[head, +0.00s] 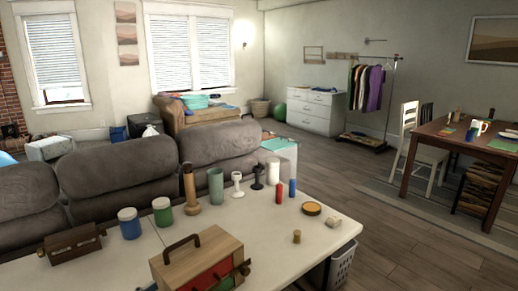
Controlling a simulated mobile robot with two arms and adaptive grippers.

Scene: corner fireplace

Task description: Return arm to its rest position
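Neither of my grippers and neither arm shows clearly in the head view, so I cannot tell whether they are open or shut, or where they are. A white table (268,240) fills the lower middle of the view. On its near part stands a wooden box with a dark handle (198,258), with red and green parts on its side. Its lower end is cut off by the bottom edge of the picture.
The table holds a brown case (72,244), a blue jar (129,223), a green jar (162,212), a wooden grinder (190,190) and several smaller items. A grey sofa (110,165) stands behind it. Open floor (400,245) lies to the right, before a dining table (440,138).

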